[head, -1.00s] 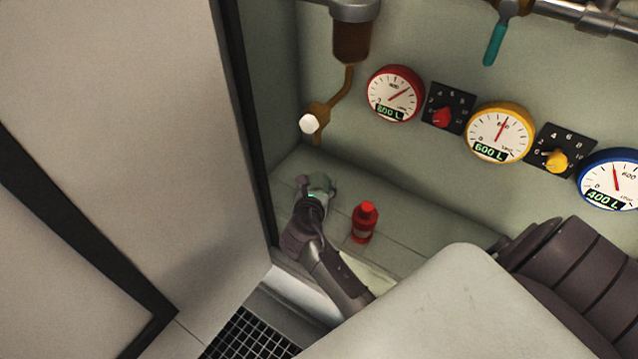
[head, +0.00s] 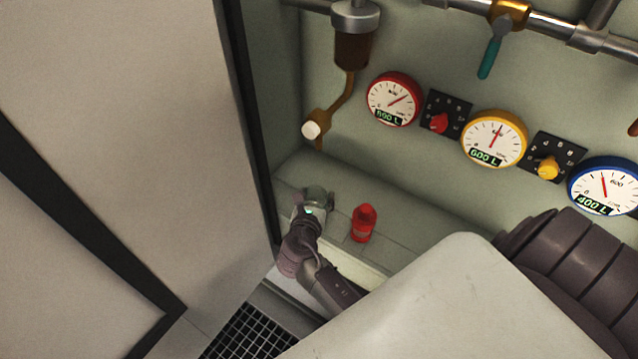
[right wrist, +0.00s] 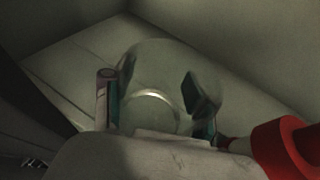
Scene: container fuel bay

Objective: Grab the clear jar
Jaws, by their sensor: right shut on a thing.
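The clear jar (right wrist: 160,85) stands between the two fingers of my right gripper (right wrist: 158,108) in the right wrist view. The gripper is shut on the jar, with a finger on each side. In the head view the right gripper (head: 312,198) is on the shelf in the corner, below the white-ended brown valve; the jar (head: 318,193) shows there only as a small greyish shape, partly hidden by the gripper. My left gripper is not in view.
Red, yellow and blue gauges line the back wall. A pale panel (head: 130,120) with a dark edge borders the left.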

